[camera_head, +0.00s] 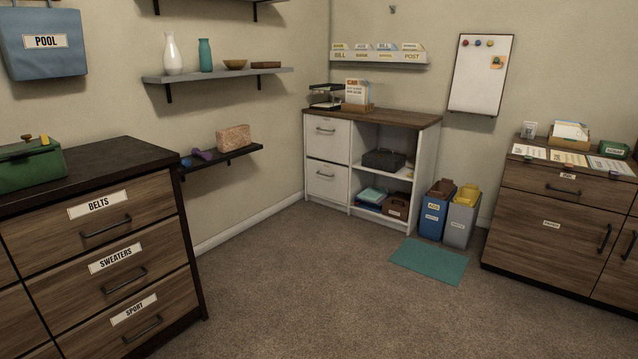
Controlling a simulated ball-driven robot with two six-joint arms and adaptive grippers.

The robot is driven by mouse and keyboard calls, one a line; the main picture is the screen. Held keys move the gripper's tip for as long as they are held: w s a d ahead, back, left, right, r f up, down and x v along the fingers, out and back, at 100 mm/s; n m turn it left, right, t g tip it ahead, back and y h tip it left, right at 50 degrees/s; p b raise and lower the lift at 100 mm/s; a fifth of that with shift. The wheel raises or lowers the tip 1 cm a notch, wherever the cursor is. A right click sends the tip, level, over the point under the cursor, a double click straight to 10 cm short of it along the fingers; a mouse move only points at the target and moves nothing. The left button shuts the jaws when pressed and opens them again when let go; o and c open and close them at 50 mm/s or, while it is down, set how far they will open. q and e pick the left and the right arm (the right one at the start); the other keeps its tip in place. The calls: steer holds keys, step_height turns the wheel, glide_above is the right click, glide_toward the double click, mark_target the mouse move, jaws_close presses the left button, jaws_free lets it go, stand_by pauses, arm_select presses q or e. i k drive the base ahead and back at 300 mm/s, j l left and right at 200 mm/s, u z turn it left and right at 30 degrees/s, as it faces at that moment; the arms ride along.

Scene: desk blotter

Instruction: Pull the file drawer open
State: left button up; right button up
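A white cabinet (350,215) with a brown top stands in the back corner. On its left side are two closed white drawers, an upper drawer (327,139) and a lower drawer (326,190), each with a bar handle. A wood-grain cabinet (515,228) stands at the right with a closed top drawer (590,198) and a lower front (545,247). Their small labels are too small to read surely, so I cannot tell which one is the file drawer. Neither of my grippers is in view.
A dark dresser (100,261) labelled BELTS, SWEATERS and SPORT stands at the left, its drawers closed. A blue bin (432,222) and a grey bin (458,226) stand beside the white cabinet. A teal mat (430,262) lies before them. The carpet (330,290) between is clear.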

mark_target(328, 138)
steer(key=i, duration=2.95)
